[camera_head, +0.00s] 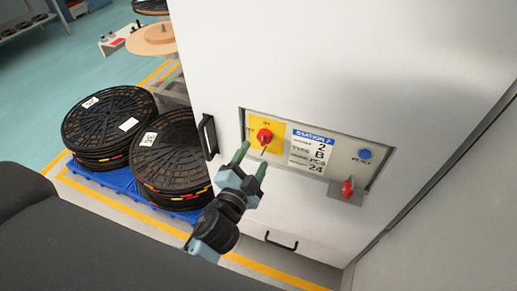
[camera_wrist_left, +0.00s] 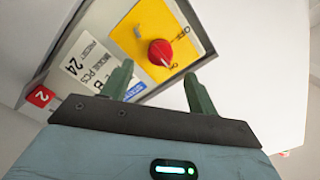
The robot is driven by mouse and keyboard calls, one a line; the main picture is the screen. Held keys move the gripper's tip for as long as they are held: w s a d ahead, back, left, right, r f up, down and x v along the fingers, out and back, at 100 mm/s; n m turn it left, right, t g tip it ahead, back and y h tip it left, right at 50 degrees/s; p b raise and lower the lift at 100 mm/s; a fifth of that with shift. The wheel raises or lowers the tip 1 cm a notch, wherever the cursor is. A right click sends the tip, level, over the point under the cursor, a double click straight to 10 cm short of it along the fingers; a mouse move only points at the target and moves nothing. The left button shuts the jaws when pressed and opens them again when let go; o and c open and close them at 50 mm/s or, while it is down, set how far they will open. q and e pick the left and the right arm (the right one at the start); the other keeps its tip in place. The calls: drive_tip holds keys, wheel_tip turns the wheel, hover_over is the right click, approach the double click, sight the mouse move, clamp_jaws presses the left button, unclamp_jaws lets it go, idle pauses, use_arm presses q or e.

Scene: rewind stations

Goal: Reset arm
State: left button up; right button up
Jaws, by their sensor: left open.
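My left gripper (camera_head: 253,162) is open and empty in front of the station's control panel, just below the yellow plate (camera_head: 258,147). The red rotary switch (camera_head: 264,136) sits on that plate. In the left wrist view, the red switch (camera_wrist_left: 161,52) shows beyond and between the two green fingertips (camera_wrist_left: 158,84), apart from them. The plate carries ON and OFF markings. My right gripper is not in view.
The white cabinet (camera_head: 230,60) fills the middle, with a black handle (camera_head: 208,136) left of the panel and another (camera_head: 281,241) below. Stacks of black reels (camera_head: 108,118) stand on blue pallets (camera_head: 108,177) at left. A grey wall borders the right.

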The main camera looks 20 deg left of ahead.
use_arm(q)
drive_tip(key=shift+s, duration=0.7)
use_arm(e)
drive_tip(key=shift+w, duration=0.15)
use_arm(q)
drive_tip(key=s+a+f+n+g+p, duration=0.1)
drive_tip(key=s+f+n+g, duration=0.3)
drive_tip(key=s+f, duration=0.6)
drive_tip(key=s+a+f+n+g+h+p, duration=0.1)
drive_tip(key=s+a+f+n+g, duration=0.2)
drive_tip(key=s+f, duration=0.8)
drive_tip(key=s+n+g, duration=0.1)
drive_tip(key=s+g, duration=0.1)
drive_tip(key=s, duration=0.5)
drive_tip(key=shift+s+f+n+p, duration=0.15)
drive_tip(key=shift+n+p, duration=0.15)
drive_tip(key=shift+n, duration=0.1)
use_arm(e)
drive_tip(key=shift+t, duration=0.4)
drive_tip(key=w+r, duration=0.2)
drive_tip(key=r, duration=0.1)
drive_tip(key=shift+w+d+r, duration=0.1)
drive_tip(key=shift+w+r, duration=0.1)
use_arm(q)
drive_tip(key=shift+a, duration=0.1)
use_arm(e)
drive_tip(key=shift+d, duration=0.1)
